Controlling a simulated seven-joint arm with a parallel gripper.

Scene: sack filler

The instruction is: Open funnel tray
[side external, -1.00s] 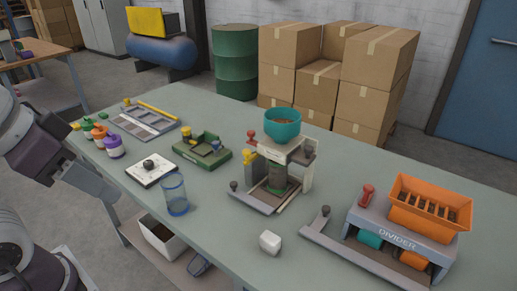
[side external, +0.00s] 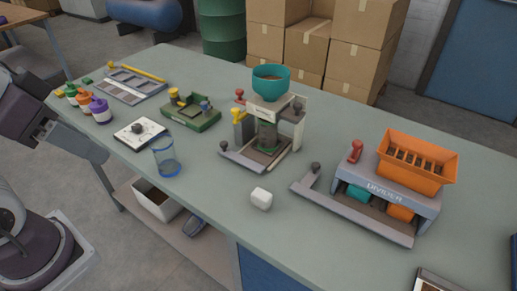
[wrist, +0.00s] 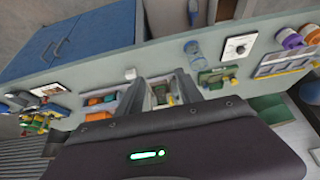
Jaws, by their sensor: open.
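The sack filler stands mid-table in the side view, with a teal funnel (side external: 271,79) on top holding brown contents. Low in its frame is a grey tray (side external: 245,160) with a dark round knob (side external: 224,145) at its left end. The tray appears to sit within the base; how far in, I cannot tell. My gripper (side external: 88,150) is at the left edge of the table in the side view, well apart from the filler; its fingertips are unclear there. In the wrist view my gripper (wrist: 158,92) is open, and the filler shows beyond, between the fingers.
An orange-topped divider (side external: 385,205) stands right of the filler. A white cube (side external: 261,199) lies in front. A clear blue cup (side external: 166,158), a white dial plate (side external: 140,134) and a green fixture (side external: 190,115) stand left. Several coloured bottles (side external: 100,111) stand near my arm.

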